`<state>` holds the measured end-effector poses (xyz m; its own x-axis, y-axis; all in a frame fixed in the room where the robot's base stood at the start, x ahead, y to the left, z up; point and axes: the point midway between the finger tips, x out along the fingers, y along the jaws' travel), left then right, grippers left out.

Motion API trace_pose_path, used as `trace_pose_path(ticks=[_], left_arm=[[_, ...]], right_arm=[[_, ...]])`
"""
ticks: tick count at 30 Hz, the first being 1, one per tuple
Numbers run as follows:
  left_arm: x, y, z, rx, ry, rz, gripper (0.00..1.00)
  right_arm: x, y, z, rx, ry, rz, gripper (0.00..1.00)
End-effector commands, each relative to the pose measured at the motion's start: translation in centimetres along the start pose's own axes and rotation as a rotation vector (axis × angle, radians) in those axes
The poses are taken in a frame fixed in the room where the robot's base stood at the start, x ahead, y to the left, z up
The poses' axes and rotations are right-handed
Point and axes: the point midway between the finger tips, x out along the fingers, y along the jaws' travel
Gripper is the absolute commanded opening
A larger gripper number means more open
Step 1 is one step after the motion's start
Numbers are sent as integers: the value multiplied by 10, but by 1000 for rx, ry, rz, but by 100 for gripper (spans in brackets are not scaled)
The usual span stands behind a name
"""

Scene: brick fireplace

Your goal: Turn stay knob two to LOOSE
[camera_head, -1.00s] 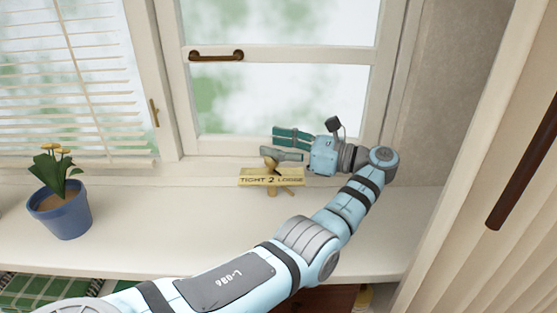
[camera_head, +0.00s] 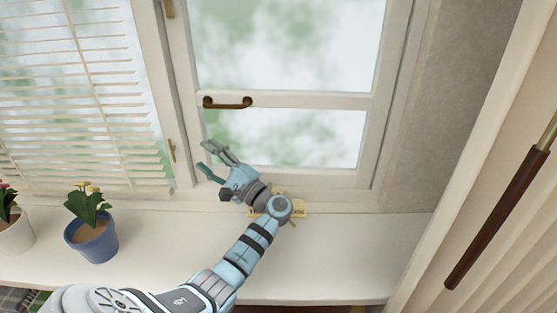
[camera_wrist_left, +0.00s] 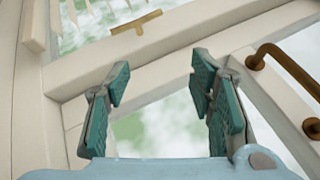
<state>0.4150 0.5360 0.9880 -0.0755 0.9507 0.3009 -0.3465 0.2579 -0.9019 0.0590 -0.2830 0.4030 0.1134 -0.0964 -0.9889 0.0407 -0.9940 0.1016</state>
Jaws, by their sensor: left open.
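The yellow stay plate (camera_head: 299,208) lies on the sill at the foot of the window. In the head view my left wrist covers most of it. The stay knob and most of the lettering are hidden, so I cannot tell the knob's setting. My left gripper (camera_head: 212,160) is open and empty, up and to the left of the plate, in front of the window's lower frame. In the left wrist view the open jaws (camera_wrist_left: 160,75) point at the window frame, with nothing between them. My right gripper is not in view.
A brown window handle (camera_head: 228,103) is above the left gripper; it also shows in the left wrist view (camera_wrist_left: 290,75). A blue flowerpot (camera_head: 93,238) and a white pot (camera_head: 14,235) stand on the sill at left. The sill at right (camera_head: 360,250) is clear.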

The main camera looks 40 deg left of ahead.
Motion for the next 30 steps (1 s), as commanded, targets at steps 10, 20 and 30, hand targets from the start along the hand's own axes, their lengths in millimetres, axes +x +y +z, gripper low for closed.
trace_pose_path(ticks=[10,20,30], left_arm=[[-62,27,33,-1432,1183,293,49],[-179,54,58,-1640,1368,1333,49],[-180,34,-10,-1652,1365,1317,49]], right_arm=[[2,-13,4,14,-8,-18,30],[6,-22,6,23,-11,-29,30],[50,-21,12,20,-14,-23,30]])
